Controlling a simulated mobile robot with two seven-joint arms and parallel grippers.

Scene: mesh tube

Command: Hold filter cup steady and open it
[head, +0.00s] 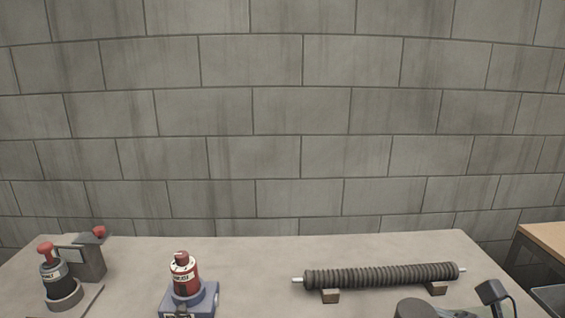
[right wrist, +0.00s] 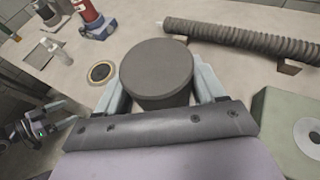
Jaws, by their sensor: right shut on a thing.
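The filter cup (right wrist: 157,72) is a dark grey cylinder with a flat round top. In the right wrist view it stands between the two pale fingers of my right gripper (right wrist: 160,92), which is shut on it. In the head view the cup's grey top (head: 415,308) just shows at the bottom edge, and the lower part is cut off. What appears to be my left gripper (right wrist: 38,132) shows dark at the left edge of the right wrist view, apart from the cup.
A ribbed dark tube (head: 380,275) lies on two small blocks (head: 330,296). A red bottle (head: 184,275) sits on a blue base (head: 203,307). A black bottle with a red knob (head: 54,270) is at left. A round ringed disc (right wrist: 101,73) and a green-grey box (right wrist: 277,112) flank the cup.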

